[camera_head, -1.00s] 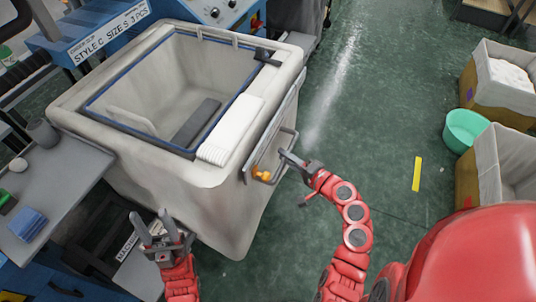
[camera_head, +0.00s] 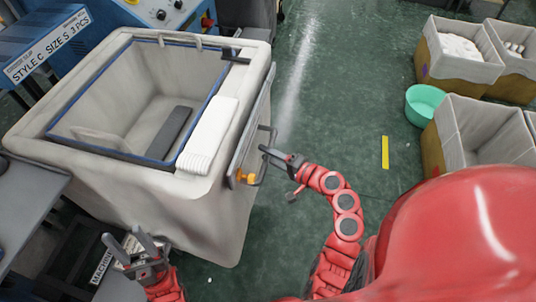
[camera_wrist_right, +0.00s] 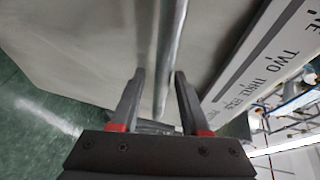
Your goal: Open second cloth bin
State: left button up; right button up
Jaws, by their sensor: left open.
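A large beige-grey cloth bin (camera_head: 215,215) with a blue-edged open top stands left of centre in the head view. A metal handle (camera_head: 270,131) and an orange knob (camera_head: 247,178) are on its right side. White folded cloth (camera_head: 212,133) hangs over its rim, and a dark bar lies inside. My right gripper (camera_head: 268,153) is at the handle. In the right wrist view its fingers (camera_wrist_right: 160,100) stand apart with a metal bar (camera_wrist_right: 164,70) between them; contact is unclear. My left gripper (camera_head: 123,237) is open and empty, near the bin's front lower left.
A grey table (camera_head: 25,205) is at the left edge. Cloth-lined boxes (camera_head: 450,58) and a green tub (camera_head: 421,100) stand right. Green floor between, with a yellow strip (camera_head: 385,152), is clear.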

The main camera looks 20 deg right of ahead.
jog(key=shift+r, duration=0.1)
dwell(0.3)
jog(key=v, duration=1.7)
jog(key=shift+s+d+b, duration=0.1)
jog(key=shift+s+b, duration=0.15)
jog(key=shift+b, duration=0.15)
jog(key=shift+w, duration=0.1)
